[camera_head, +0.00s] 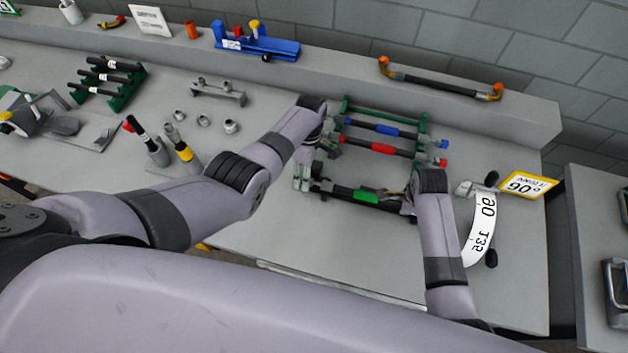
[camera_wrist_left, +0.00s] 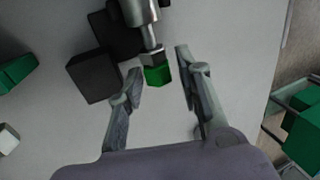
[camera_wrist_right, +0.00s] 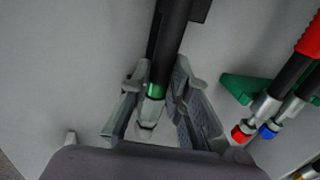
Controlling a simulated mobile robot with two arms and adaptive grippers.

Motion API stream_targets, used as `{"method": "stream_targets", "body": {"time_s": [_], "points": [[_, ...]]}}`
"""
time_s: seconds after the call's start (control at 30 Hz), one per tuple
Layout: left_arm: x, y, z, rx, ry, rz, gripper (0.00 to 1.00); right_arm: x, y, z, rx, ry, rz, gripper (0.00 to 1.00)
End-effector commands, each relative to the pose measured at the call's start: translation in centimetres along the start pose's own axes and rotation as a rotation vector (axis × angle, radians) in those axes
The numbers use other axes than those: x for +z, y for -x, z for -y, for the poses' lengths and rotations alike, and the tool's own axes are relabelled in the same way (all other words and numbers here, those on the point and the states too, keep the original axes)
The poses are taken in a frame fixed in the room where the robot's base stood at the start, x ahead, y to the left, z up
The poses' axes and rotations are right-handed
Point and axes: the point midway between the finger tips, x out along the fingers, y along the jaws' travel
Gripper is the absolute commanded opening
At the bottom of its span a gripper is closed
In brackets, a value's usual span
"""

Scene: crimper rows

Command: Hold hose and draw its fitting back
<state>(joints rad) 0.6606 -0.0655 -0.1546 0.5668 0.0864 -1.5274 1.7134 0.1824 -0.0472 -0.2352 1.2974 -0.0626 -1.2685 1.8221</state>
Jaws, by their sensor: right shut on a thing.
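The hose with the green band (camera_head: 367,196) is black and lies nearest me, in front of the hoses with red and blue bands. My left gripper (camera_head: 304,178) is at its left end. In the left wrist view, its open fingers (camera_wrist_left: 159,66) stand on either side of a metal fitting's green tip (camera_wrist_left: 157,75), with a gap on the right. My right gripper (camera_wrist_right: 158,78) is shut on the hose's other end, around a green ring (camera_wrist_right: 155,90) and metal fitting (camera_wrist_right: 150,113). In the head view my right arm partly hides that end.
Red-banded (camera_head: 367,147) and blue-banded (camera_head: 372,128) hoses lie behind on a green rack (camera_head: 383,112). A white curved scale (camera_head: 481,230) and a yellow-framed sign (camera_head: 528,186) stand at the right. The bench (camera_head: 330,243) in front of the hose is clear.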

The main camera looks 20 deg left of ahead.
Motion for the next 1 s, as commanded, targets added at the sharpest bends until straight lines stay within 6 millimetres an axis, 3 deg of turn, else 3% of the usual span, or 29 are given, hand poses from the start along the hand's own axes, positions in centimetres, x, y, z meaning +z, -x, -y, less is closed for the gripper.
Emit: {"method": "stream_targets", "body": {"time_s": [0.13,0.57,1.0], "points": [[0.1,0.0,0.0,0.001,-0.001,0.002,0.44,-0.1,-0.1,-0.1,0.003,0.003,-0.002,0.0],[0.3,1.0,-0.1,0.004,-0.003,0.004,0.44,0.2,-0.1,-0.1,0.003,0.002,0.003,0.0],[0.2,9.5,-0.1,0.005,-0.002,0.004,0.44,0.3,0.0,-0.2,0.003,0.001,0.007,0.0]]}}
